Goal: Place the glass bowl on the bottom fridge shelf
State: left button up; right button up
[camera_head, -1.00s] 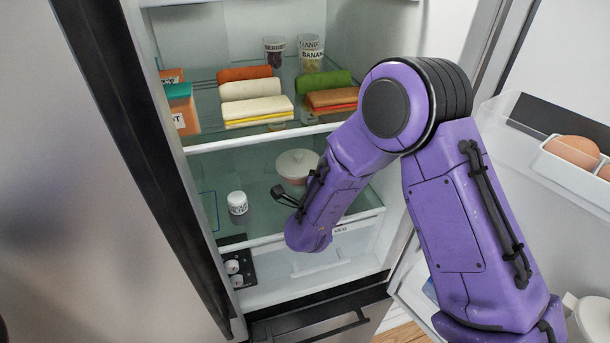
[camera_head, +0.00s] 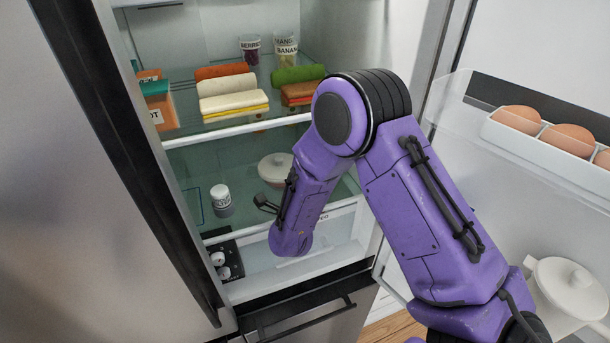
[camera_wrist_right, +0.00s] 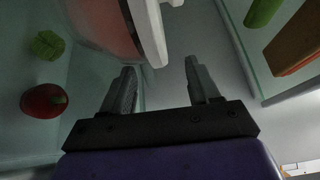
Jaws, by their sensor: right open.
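A round bowl with a white knobbed lid and pinkish body (camera_head: 277,169) sits on the glass shelf below the food shelf, and I take it for the glass bowl. Its lid and side show large and close at the top of the right wrist view (camera_wrist_right: 105,25). My right gripper (camera_wrist_right: 160,82) is open, with nothing between its fingers, just short of the lid rim. In the head view my purple right forearm reaches into the fridge and hides most of that hand. The bottom of the fridge (camera_head: 250,288) shows below this shelf, partly behind my arm. My left gripper is out of view.
A white jar (camera_head: 221,201) stands left of the bowl. The shelf above holds folded cloth-like food slices (camera_head: 232,100), cups and cartons. A red apple (camera_wrist_right: 44,101) and a green floret (camera_wrist_right: 47,45) show in the wrist view. The open door holds eggs (camera_head: 567,140) and a white pot (camera_head: 570,287).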

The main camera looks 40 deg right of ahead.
jog(key=s+a+b, duration=0.1)
jog(key=s+a+f+b, duration=0.1)
jog(key=a, duration=0.1)
jog(key=shift+s, duration=0.35)
jog(key=b+v, duration=0.2)
jog(key=v, duration=0.4)
jog(key=shift+s+a+r, duration=0.15)
jog(key=shift+s+r, duration=0.2)
jog(key=shift+r, duration=0.1)
